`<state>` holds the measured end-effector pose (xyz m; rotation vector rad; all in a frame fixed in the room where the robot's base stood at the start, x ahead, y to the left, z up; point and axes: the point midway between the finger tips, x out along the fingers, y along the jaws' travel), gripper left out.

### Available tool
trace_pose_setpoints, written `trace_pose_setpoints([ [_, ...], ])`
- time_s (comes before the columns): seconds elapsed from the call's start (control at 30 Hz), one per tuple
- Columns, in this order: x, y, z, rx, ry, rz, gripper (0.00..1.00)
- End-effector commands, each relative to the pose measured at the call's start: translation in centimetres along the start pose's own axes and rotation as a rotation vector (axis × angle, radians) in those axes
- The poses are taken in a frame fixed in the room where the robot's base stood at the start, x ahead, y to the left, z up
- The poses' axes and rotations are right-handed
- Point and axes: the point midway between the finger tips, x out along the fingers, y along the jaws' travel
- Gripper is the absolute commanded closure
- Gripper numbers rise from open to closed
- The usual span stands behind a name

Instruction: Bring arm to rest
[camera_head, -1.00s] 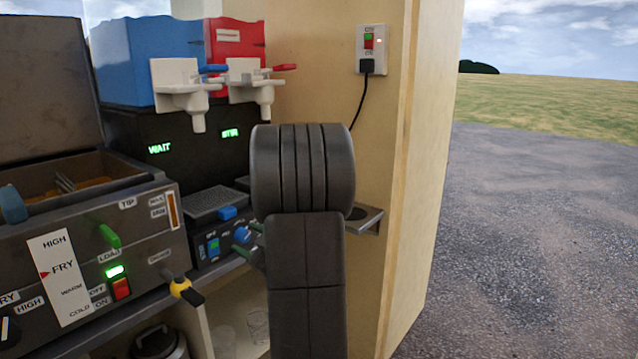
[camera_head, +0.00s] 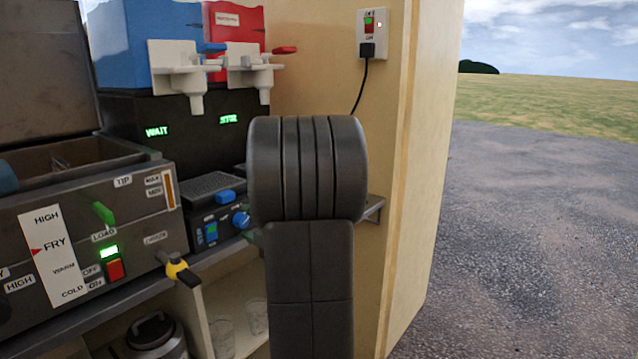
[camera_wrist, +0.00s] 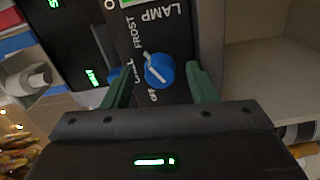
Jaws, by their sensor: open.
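My arm stands upright in the middle of the head view and hides what is behind it. My gripper (camera_wrist: 160,92) shows in the wrist view with its two green fingers apart and nothing between them. Beyond the fingers is a blue knob (camera_wrist: 159,70) on a dark panel marked FROST and LAMP. The same blue knob (camera_head: 241,219) shows just left of my arm in the head view. I cannot tell the gap between the fingers and the panel.
The fryer (camera_head: 85,225) with its yellow-tipped tap (camera_head: 178,270) stands at left on the counter. Behind it is the slush machine (camera_head: 160,120) with white taps. A wall socket (camera_head: 371,35) with a cord is on the wooden wall. Open gravel (camera_head: 540,230) lies at right.

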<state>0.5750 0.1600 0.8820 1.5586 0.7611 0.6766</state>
Motion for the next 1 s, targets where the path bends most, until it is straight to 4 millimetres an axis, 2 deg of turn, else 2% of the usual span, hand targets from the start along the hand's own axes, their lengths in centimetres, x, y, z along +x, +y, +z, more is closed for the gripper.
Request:
trace_pose_setpoints([
  [0.43,-0.01,0.13,-0.01,-0.317,-0.001,0.0,0.48],
  [1.0,-0.01,0.08,0.03,-0.366,-0.002,0.0,0.48],
])
